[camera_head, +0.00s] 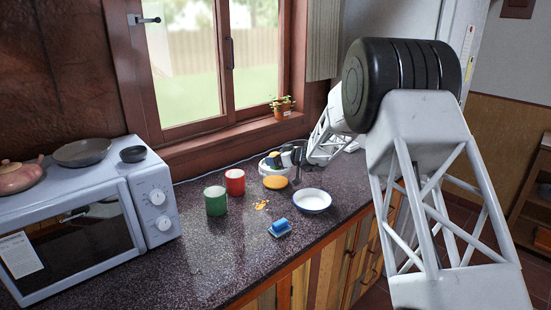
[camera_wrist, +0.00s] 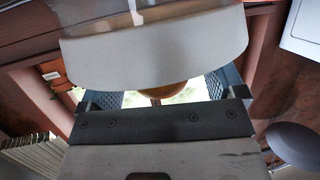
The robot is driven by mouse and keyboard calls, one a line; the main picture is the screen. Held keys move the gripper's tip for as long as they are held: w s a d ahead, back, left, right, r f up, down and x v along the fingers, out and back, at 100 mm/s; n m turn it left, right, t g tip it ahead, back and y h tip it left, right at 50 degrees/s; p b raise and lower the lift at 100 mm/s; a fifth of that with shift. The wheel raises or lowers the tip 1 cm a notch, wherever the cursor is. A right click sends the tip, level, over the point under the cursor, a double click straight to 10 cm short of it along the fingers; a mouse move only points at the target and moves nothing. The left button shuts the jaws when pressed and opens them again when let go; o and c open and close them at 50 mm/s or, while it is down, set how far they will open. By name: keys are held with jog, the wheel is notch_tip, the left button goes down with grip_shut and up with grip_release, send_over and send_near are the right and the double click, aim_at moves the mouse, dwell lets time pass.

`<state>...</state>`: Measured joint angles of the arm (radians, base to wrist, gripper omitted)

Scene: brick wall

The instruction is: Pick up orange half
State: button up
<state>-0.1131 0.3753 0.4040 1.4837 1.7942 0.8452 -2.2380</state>
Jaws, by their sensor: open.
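A flat orange-yellow round thing (camera_head: 275,182), which looks like the orange half, lies on the dark counter just below and in front of my gripper (camera_head: 292,162). Its cut side cannot be made out at this size. My gripper is partly hidden among white and dark parts. In the wrist view, the two fingers of my gripper (camera_wrist: 160,94) stand wide apart. A brownish rounded thing (camera_wrist: 172,91) shows between them, mostly hidden behind a large pale curved shape; I cannot tell what it is. The orange half is not clearly seen in the wrist view.
A red mug (camera_head: 235,182) and a green mug (camera_head: 215,201) stand to the left. A white bowl (camera_head: 312,200) stands to the right. A blue sponge-like block (camera_head: 281,227) and a small yellow-orange item (camera_head: 262,205) lie in front. A microwave (camera_head: 75,225) fills the left counter.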

jog(key=shift+w+a+f, duration=0.1)
jog(key=shift+w+a, duration=0.15)
jog(key=shift+a, duration=0.15)
dwell(0.3)
jog(key=c, duration=1)
